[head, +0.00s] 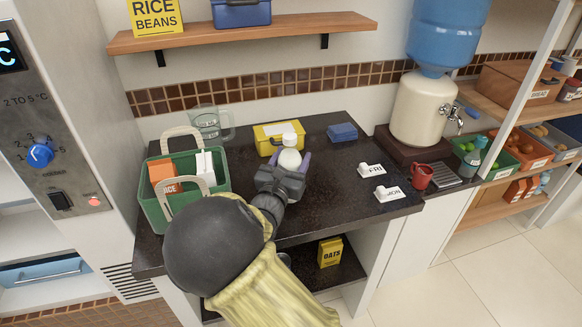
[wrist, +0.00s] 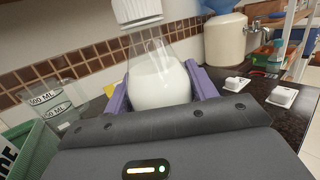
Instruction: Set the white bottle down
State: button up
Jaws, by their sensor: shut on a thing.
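The white bottle (head: 289,158) has a white cap and is upright over the dark counter (head: 325,190), in front of a yellow box. My gripper (head: 290,163) is shut on it, with purple fingers on either side of its body. In the wrist view the bottle (wrist: 160,78) stands between the purple fingers (wrist: 158,85); its upper part is clear and its lower part is white. Its base is hidden behind my gripper, so I cannot tell whether it touches the counter.
A green basket (head: 157,215) with boxes stands left of my gripper, with a clear measuring jug (head: 208,124) behind it. The yellow box (head: 266,142) and a blue box (head: 342,132) are at the back. FRI (head: 371,170) and MON (head: 389,194) holders and a red mug (head: 422,176) are at right. Counter between is clear.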

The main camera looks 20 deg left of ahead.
jog(key=shift+f, duration=1.35)
jog(key=shift+f, duration=0.2)
jog(key=o, duration=1.4)
jog(key=shift+r, duration=0.15)
jog(key=s, duration=0.4)
jog(key=s+f, duration=0.1)
jog(key=s, duration=0.3)
jog(key=s+a+b, duration=0.1)
jog(key=s, duration=0.3)
jog(key=shift+f, duration=0.4)
